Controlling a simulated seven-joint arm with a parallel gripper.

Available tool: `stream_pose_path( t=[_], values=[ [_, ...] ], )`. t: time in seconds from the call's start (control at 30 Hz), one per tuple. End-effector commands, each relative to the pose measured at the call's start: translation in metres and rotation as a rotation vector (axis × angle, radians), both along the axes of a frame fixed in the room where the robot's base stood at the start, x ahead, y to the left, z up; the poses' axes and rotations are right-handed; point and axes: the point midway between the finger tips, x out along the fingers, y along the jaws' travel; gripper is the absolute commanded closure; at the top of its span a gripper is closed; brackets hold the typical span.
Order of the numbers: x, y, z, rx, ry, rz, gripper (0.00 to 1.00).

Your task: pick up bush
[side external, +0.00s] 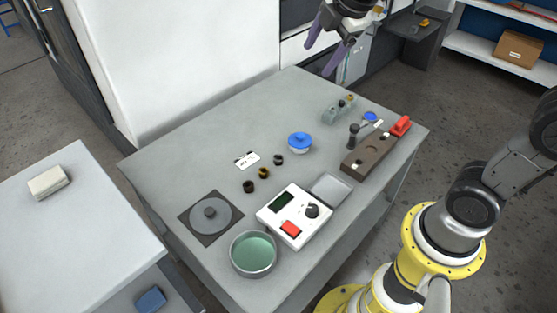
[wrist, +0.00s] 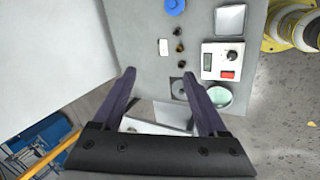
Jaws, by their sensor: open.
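Three small bushes stand in a row on the grey table. The dark one nearest the blue-lidded dish (side external: 279,160) also shows in the wrist view (wrist: 179,30). The middle bush (side external: 263,173) is dark with a brassy tint and shows in the wrist view too (wrist: 180,47). The third bush (side external: 248,187) is dark and nearest the round plate; it is also in the wrist view (wrist: 182,64). My gripper (side external: 318,60) is open and empty, high above the table's far side and well apart from the bushes. Its purple fingers (wrist: 158,73) spread in the wrist view.
Beside the bushes are a white card (side external: 246,160), a blue-lidded dish (side external: 300,143), a scale-like device (side external: 294,216), a green-filled bowl (side external: 253,254) and a round plate (side external: 210,213). A brown fixture block (side external: 369,155) stands at the right. The table's far left is clear.

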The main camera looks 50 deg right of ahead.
Motion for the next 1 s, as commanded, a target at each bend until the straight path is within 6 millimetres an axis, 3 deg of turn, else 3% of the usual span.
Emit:
stream_pose_path(
  t=[0.03,0.2,0.4,0.5,0.63,1.0],
  values=[
    [0.021,-0.001,-0.014,-0.033,0.038,0.057,0.24],
    [0.081,-0.003,-0.065,-0.124,0.142,0.240,0.24],
    [0.130,-0.005,-0.151,-0.171,0.281,0.377,0.24],
    [0.140,-0.005,-0.195,-0.167,0.346,0.393,0.24],
    [0.139,-0.005,-0.240,-0.154,0.422,0.399,0.24],
    [0.130,-0.008,-0.298,-0.142,0.479,0.402,0.24]
  ],
)
